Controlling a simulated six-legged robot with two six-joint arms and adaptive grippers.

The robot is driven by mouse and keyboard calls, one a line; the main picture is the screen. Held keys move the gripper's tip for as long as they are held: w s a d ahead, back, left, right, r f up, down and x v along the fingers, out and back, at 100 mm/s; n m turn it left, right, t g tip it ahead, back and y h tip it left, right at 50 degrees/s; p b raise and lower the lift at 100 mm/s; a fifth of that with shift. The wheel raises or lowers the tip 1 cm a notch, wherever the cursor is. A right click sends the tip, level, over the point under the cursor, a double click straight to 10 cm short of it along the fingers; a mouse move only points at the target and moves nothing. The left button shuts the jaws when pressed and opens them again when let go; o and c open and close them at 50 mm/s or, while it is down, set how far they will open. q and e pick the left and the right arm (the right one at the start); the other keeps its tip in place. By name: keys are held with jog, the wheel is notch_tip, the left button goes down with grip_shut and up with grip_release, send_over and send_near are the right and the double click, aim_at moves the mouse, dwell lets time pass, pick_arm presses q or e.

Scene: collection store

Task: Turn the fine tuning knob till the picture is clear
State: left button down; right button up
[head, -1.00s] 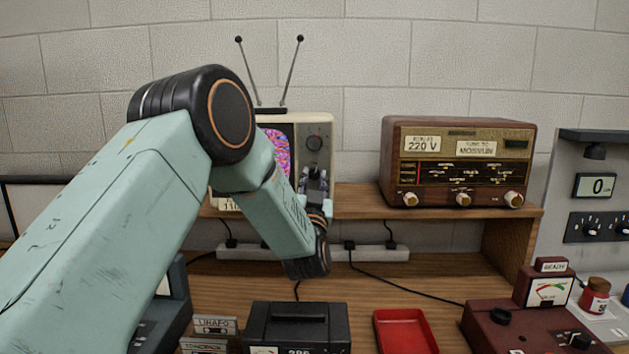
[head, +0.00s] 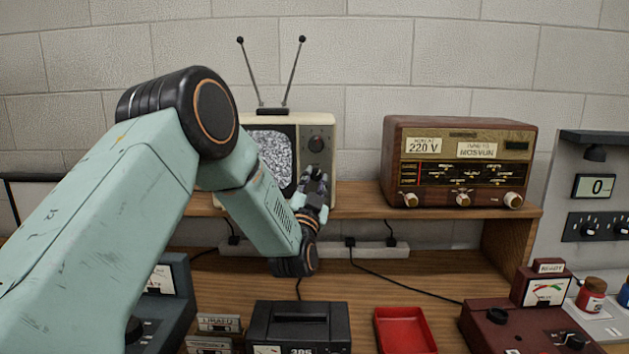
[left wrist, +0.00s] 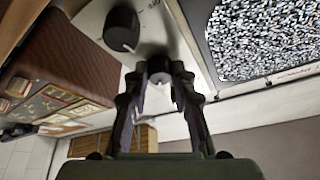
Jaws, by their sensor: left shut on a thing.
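The small cream television (head: 325,157) stands on the shelf with two antennas. Its screen (head: 272,150) shows grey static, and the static also fills the screen in the left wrist view (left wrist: 265,40). A large dark knob (head: 316,144) is on the panel beside the screen; it also shows in the left wrist view (left wrist: 122,28). My left gripper (head: 318,176) is at the panel below that knob. In the left wrist view its fingers (left wrist: 160,85) are shut on the smaller fine tuning knob (left wrist: 159,66). My right gripper is not in view.
A wooden radio (head: 460,160) stands right of the television on the same shelf (head: 440,208). A power strip (head: 375,250) with cables lies beneath. A red tray (head: 405,330), a black recorder (head: 298,326) and a maroon meter box (head: 525,325) stand in front.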

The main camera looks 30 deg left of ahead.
pick_arm(q)
jog(key=c, duration=1.1)
grip_release()
jog(key=shift+r, duration=0.1)
jog(key=v, duration=1.2)
